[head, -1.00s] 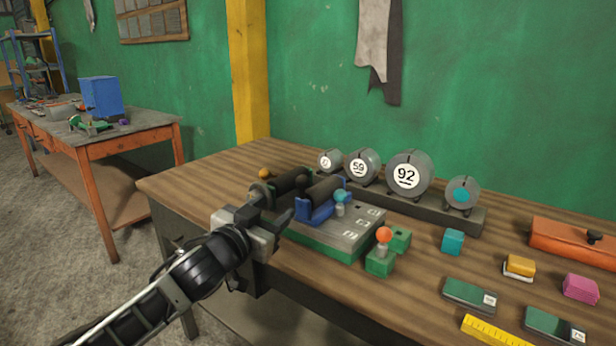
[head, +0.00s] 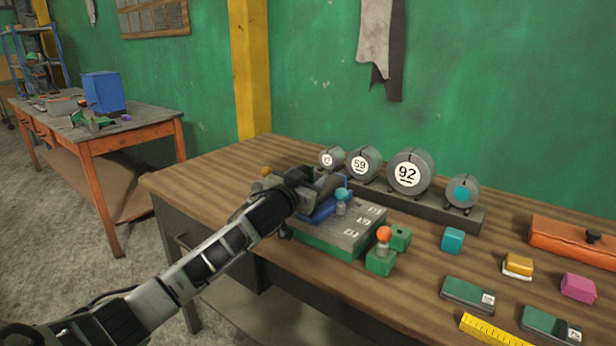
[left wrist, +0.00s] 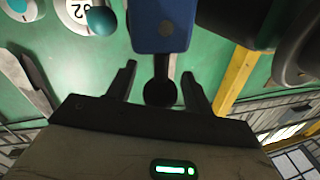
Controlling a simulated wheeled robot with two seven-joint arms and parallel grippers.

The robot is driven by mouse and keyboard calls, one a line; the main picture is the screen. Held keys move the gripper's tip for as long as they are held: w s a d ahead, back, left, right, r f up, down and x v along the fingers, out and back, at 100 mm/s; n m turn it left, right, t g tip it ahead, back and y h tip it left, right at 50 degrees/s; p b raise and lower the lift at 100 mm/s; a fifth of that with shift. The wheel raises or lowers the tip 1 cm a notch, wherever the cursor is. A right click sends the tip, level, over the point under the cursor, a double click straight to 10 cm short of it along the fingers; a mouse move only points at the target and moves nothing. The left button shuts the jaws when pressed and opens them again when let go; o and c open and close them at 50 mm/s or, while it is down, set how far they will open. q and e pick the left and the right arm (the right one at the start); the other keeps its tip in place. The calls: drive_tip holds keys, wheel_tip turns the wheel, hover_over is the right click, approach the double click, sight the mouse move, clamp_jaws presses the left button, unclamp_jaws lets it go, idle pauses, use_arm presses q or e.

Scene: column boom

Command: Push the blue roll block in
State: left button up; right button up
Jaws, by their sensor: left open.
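The blue roll block (head: 318,213) sits on a grey plate (head: 325,232) with a green base, partly hidden behind my left gripper. My left gripper (head: 304,184) is at the block's upper left end. In the left wrist view the blue block (left wrist: 160,28) is at the top centre. A dark rounded piece (left wrist: 160,92) below it shows between the open fingers of my left gripper (left wrist: 161,84). I cannot tell whether the fingers touch it. A teal-ball knob (head: 342,194) stands at the block's right. My right gripper is not in view.
Several grey numbered rolls (head: 408,171) stand on a dark rack (head: 440,208) behind the plate. A green block with an orange ball (head: 384,234) stands to the right. Small boxes, a yellow ruler (head: 495,330) and an orange case (head: 575,240) lie further right.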

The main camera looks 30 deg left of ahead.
use_arm(q)
drive_tip(key=shift+w, duration=0.1)
clamp_jaws()
drive_tip(key=shift+w+a+p, duration=0.15)
drive_tip(key=shift+a+p, duration=0.25)
drive_tip(key=shift+a, duration=1.5)
unclamp_jaws()
drive_tip(key=shift+d, duration=0.15)
drive_tip(key=s+d+b, duration=0.1)
drive_tip(key=s, duration=1.5)
drive_tip(key=shift+d, duration=0.4)
drive_tip(key=shift+w, duration=0.1)
